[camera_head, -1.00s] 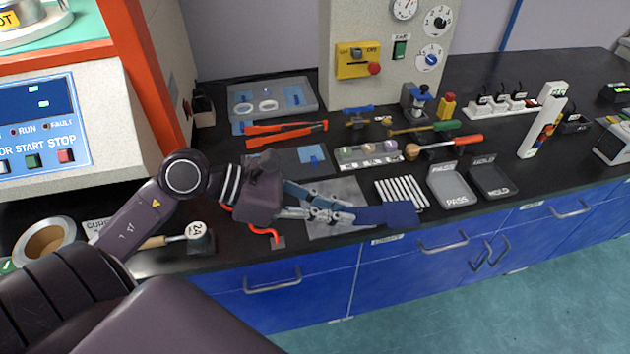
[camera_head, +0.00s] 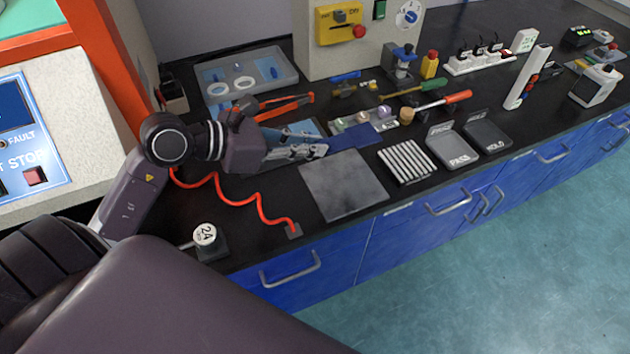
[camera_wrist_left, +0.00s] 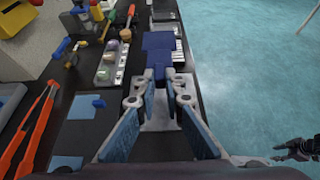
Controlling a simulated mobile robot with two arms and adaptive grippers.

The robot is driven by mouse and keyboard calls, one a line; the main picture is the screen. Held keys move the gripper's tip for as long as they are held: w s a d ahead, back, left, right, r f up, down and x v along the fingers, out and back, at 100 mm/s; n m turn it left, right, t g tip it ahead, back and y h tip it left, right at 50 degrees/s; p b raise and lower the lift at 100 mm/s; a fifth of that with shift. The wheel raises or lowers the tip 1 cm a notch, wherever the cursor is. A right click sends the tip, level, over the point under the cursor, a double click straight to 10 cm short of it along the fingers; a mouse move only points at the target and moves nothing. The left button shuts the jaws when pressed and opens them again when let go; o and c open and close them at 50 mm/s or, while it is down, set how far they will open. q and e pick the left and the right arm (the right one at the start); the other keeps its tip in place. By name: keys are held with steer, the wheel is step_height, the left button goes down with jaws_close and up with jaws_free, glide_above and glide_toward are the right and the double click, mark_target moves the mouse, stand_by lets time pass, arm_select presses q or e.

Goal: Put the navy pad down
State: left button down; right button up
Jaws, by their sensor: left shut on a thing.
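The navy pad (camera_head: 353,140) is a flat dark blue piece, held by its left end in the shut fingertips of my left gripper (camera_head: 322,149). It extends right from them, behind the grey square plate (camera_head: 345,186) and near the sample strip. In the left wrist view, the pad (camera_wrist_left: 158,46) points away from the fingertips (camera_wrist_left: 160,79). I cannot tell whether its underside touches the bench. My right gripper (camera_wrist_left: 300,149) shows at the lower right of the wrist view, dark and small, over the floor; its jaw state is unclear.
The white-ribbed rack (camera_head: 407,161), PASS tray (camera_head: 453,150) and HOLD tray (camera_head: 488,136) stand right of the plate. The sample strip (camera_head: 363,119) and red-orange tongs (camera_head: 285,104) lie behind.

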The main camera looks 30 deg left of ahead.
arm_select(q)
glide_above(312, 192)
step_height(312, 192, down, 7)
steer(key=shift+f, duration=2.35)
arm_select(e)
steer(key=shift+s+a+f, duration=0.25)
steer(key=shift+a+f, duration=0.05)
steer(key=shift+a, duration=0.3)
arm_select(q)
steer(key=shift+f+b, duration=0.15)
steer(key=shift+b, duration=0.15)
arm_select(e)
steer(key=shift+f, duration=0.1)
arm_select(q)
steer(key=shift+f+b, duration=0.45)
steer(key=shift+f, duration=0.05)
arm_select(e)
steer(key=shift+f, duration=0.45)
steer(key=shift+a, duration=0.1)
arm_select(q)
steer(key=c, duration=2)
jaws_free()
arm_select(e)
steer(key=shift+a, duration=0.25)
steer(key=shift+r, duration=0.1)
